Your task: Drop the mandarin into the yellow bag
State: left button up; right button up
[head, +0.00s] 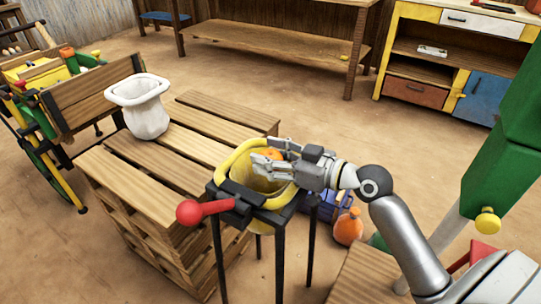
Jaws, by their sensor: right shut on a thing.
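The yellow bag (232,157) hangs open in a black stand with a red-handled clamp (205,209) at its front. My right gripper (263,158) reaches in from the right over the bag's mouth. It is shut on the orange mandarin (272,153), which is partly hidden behind its fingers. The mandarin shows above or just within the bag's rim; the exact height is hard to tell. My left gripper is out of view.
A white sack (147,118) stands open on the wooden pallet stack (196,147) to the left. An orange bottle-like object (348,228) and a blue crate (313,203) are on the floor right of the stand. A green post (500,170) rises at right.

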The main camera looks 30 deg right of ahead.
aim_at(279, 159)
jog(key=o, duration=1.1)
jog(key=shift+v, duration=3.75)
